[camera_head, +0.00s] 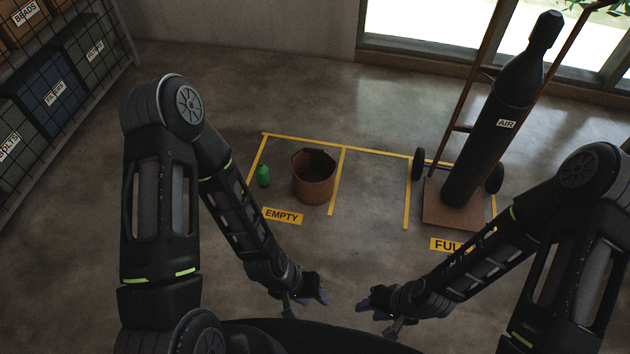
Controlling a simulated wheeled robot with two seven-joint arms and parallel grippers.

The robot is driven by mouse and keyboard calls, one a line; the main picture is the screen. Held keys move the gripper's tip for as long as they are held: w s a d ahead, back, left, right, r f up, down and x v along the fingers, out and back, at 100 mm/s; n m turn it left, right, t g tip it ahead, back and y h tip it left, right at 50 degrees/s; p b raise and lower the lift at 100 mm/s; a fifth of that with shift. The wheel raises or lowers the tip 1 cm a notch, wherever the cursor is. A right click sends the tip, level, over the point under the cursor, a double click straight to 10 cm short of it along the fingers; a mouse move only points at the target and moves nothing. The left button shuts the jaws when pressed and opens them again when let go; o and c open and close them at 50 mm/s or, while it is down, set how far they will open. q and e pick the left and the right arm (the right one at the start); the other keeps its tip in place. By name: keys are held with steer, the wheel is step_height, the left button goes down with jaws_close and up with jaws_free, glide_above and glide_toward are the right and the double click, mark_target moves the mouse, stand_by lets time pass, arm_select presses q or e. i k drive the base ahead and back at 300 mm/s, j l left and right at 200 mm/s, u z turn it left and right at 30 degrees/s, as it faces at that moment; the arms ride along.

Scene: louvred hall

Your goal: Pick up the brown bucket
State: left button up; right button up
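The brown bucket (315,180) stands upright on the floor in the middle of the head view, inside a yellow-taped bay with an EMPTY label. Its open top faces up and looks dark inside. My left gripper (308,298) is below the bucket in the picture, nearer to me and apart from it. My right gripper (381,307) is further right, also near me and apart from the bucket. Both grippers are small and dark here, and I cannot tell how far their fingers are apart. Neither visibly holds anything.
A small green bottle (263,176) stands just left of the bucket. A black AIR cylinder (497,130) stands on a brown wheeled trolley (455,207) at the right, by the FULL label. Shelves with labelled bins (58,85) line the left. Floor between is clear.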

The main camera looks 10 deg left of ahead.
mark_target(314, 169)
steer(key=i+l, duration=0.2)
steer(key=i, duration=0.35)
steer(key=i+l, duration=0.25)
steer(key=i, duration=0.3)
steer(key=i+l, duration=0.2)
steer(key=i, duration=0.35)
